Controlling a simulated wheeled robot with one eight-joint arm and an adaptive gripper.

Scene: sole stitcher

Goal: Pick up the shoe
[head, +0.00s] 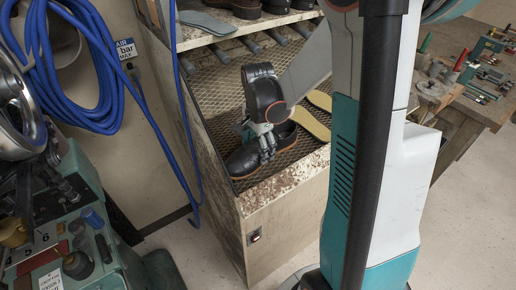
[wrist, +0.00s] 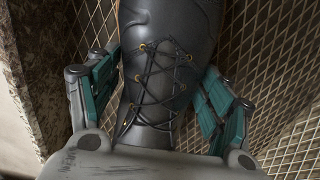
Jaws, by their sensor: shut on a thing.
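A black lace-up shoe (head: 246,160) rests on the wire-mesh floor of the worn bin, its toe towards the lower left in the head view. In the wrist view the shoe (wrist: 165,60) fills the middle, with crossed dark laces and brass eyelets. My gripper (head: 266,142) reaches down over the shoe from above. In the wrist view, my gripper (wrist: 160,66) has one teal finger on each side of the shoe, shut on it. The far parts of the shoe are partly hidden by my gripper and arm.
Tan insoles (head: 310,122) lie right of the shoe on the mesh. A shelf (head: 262,24) with other footwear and a row of bars stand above and behind. The bin's rusty front wall (head: 284,186) is close. A tool bench (head: 470,98) is right, a machine (head: 75,238) left.

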